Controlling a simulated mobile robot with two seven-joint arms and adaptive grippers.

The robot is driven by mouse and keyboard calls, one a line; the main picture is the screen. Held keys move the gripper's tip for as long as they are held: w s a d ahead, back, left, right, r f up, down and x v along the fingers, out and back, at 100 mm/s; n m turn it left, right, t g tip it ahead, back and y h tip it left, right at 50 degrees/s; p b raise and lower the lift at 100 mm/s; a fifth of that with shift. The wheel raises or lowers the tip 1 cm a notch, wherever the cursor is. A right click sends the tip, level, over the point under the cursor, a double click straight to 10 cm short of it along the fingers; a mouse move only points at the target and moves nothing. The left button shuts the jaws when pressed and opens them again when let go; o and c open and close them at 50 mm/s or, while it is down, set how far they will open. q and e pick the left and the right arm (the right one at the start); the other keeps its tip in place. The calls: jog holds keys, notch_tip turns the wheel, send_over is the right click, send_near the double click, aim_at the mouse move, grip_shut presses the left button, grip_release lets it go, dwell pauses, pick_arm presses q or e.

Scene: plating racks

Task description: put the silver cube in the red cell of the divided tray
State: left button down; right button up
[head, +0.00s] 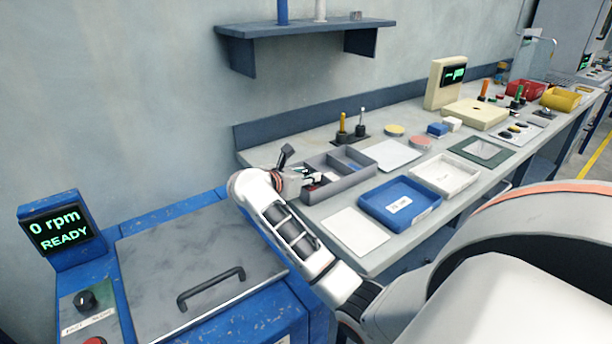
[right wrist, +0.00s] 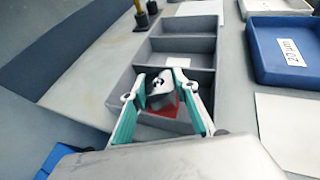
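The silver cube (right wrist: 161,93) shows in the right wrist view between my right fingertips, over the red cell (right wrist: 183,108) of the divided tray. It sits turned at an angle; whether it touches the cell floor is hard to tell. My right gripper (right wrist: 164,80) points down into this near cell, and its two teal fingers look spread, one on each side of the cube. The grey divided tray (right wrist: 207,47) also shows in the head view (head: 345,184), where my right gripper (head: 299,172) covers its near end and hides the cube. My left gripper is out of view.
A blue tray (head: 421,222) and a white tray (head: 468,185) stand right of the divided tray. A white sheet (head: 353,232) lies in front. Upright handles (head: 343,125) stand behind. A blue machine (head: 190,262) with a lid handle is at the left.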

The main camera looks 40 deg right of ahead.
jog(key=shift+r, duration=0.1)
jog(key=shift+r, duration=0.15)
jog(key=v, duration=1.2)
dwell(0.3)
